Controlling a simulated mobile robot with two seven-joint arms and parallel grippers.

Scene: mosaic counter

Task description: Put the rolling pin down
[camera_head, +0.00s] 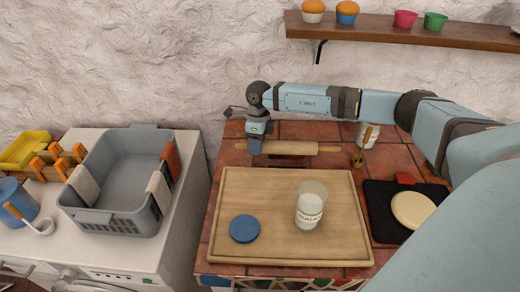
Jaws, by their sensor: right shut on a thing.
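The wooden rolling pin (290,148) lies level, left to right, at the back of the tiled counter, behind the wooden board. My right gripper (255,149) is shut on it near its left end, pointing down from above. The fingers hide part of that end. The right handle sticks out free. I cannot tell whether the pin touches the tiles or is held just above them. My left gripper is not in view.
The wooden board (262,187) holds a sugar jar (309,212) and a blue lid (244,229). A white canister (367,135) stands right of the pin. A black mat (384,215) carries a pale round disc (412,210). A grey basket (122,179) stands left on a white top.

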